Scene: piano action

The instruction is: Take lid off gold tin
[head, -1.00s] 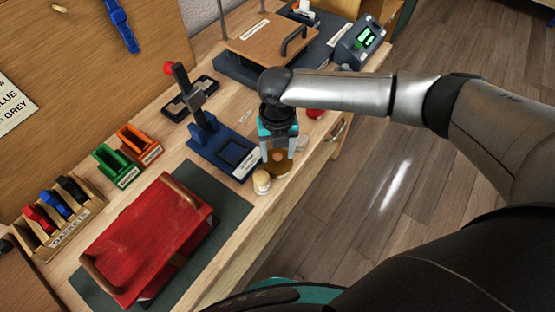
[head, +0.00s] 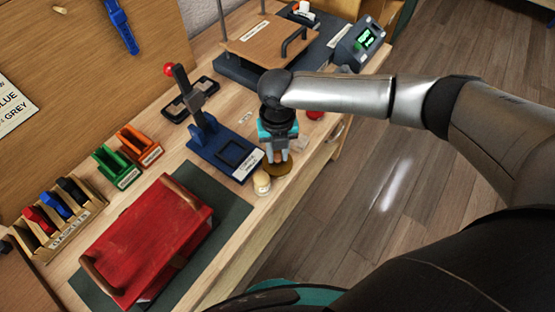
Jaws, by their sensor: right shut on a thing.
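The gold tin (head: 280,169), small and round, stands near the front edge of the wooden workbench. My right gripper (head: 278,156) comes down on it from above and is shut on the tin's lid at its top. The fingers hide much of the lid, and I see no clear gap between lid and tin. My left gripper is not in view.
A small pale jar (head: 262,183) stands close to the tin at its lower left. A blue press (head: 222,145) is just left of my gripper, and a red object (head: 315,115) lies behind it. A red box (head: 150,240) sits on a dark mat (head: 222,215).

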